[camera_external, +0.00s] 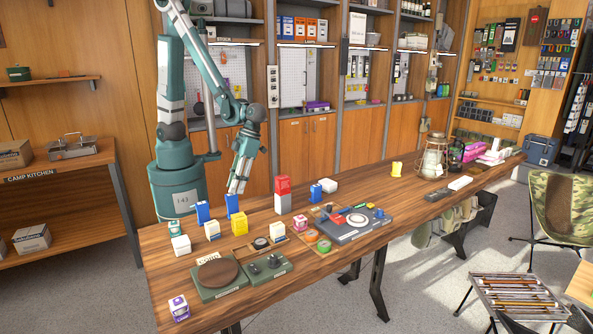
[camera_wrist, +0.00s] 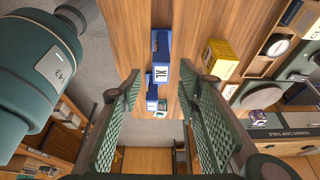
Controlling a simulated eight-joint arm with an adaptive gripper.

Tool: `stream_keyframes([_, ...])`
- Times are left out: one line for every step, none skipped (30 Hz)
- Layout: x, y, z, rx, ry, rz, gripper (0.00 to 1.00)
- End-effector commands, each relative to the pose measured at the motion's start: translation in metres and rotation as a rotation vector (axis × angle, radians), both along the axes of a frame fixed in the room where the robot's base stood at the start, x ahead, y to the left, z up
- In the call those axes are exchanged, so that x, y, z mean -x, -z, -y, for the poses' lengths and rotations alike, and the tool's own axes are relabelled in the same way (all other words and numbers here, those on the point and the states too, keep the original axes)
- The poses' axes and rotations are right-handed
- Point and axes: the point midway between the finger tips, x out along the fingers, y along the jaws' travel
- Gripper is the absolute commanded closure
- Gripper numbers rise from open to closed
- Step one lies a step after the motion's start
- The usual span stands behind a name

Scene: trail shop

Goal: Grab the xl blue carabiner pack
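A blue pack marked XL (camera_wrist: 161,73) stands on the table, between the tips of my gripper's fingers as seen in the wrist view. It appears to be the blue pack (camera_external: 232,205) just behind the yellow box in the external view. My gripper (camera_external: 236,190) is open and empty, pointing down above that pack. In the wrist view both finger pads of my gripper (camera_wrist: 160,84) show, spread apart. Another blue pack (camera_external: 203,213) stands to its left; it also shows lower in the wrist view (camera_wrist: 152,94). I cannot read its size.
A yellow box (camera_external: 240,224) stands close by and also shows in the wrist view (camera_wrist: 216,57). A red-and-grey stack (camera_external: 283,194) and a third blue pack (camera_external: 315,193) are to the right. Green trays (camera_external: 218,279) and a white box (camera_external: 181,245) stand nearer the front.

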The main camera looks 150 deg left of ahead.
Motion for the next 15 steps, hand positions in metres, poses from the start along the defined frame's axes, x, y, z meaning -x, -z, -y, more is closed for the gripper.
stream_keyframes([-0.0003,0.0035,0.0012,0.000,0.001,0.000,0.66])
stream_keyframes([-0.0004,0.0047,0.0017,0.000,0.000,0.000,0.66])
stream_keyframes([-0.0005,0.0058,0.0021,0.000,0.000,0.000,0.66])
stream_keyframes([-0.0005,0.0063,0.0023,0.000,0.000,0.000,0.66])
stream_keyframes([-0.0005,0.0066,0.0024,0.000,0.000,0.000,0.66])
stream_keyframes([-0.0004,0.0067,0.0024,0.000,0.000,0.000,0.66])
stream_keyframes([-0.0004,0.0065,0.0025,0.000,-0.001,0.000,0.66])
stream_keyframes([-0.0004,0.0065,0.0025,0.000,-0.001,0.000,0.66])
stream_keyframes([-0.0003,0.0065,0.0025,0.000,-0.001,0.000,0.66])
stream_keyframes([-0.0003,0.0065,0.0025,0.000,-0.001,0.000,0.66])
stream_keyframes([-0.0003,0.0065,0.0025,0.000,-0.001,0.000,0.66])
stream_keyframes([-0.0003,0.0065,0.0024,0.000,-0.001,0.000,0.66])
stream_keyframes([-0.0003,0.0066,0.0024,0.000,-0.001,0.000,0.66])
stream_keyframes([-0.0003,0.0069,0.0025,0.000,-0.001,0.000,0.66])
stream_keyframes([-0.0004,0.0077,0.0026,0.000,-0.001,0.000,0.66])
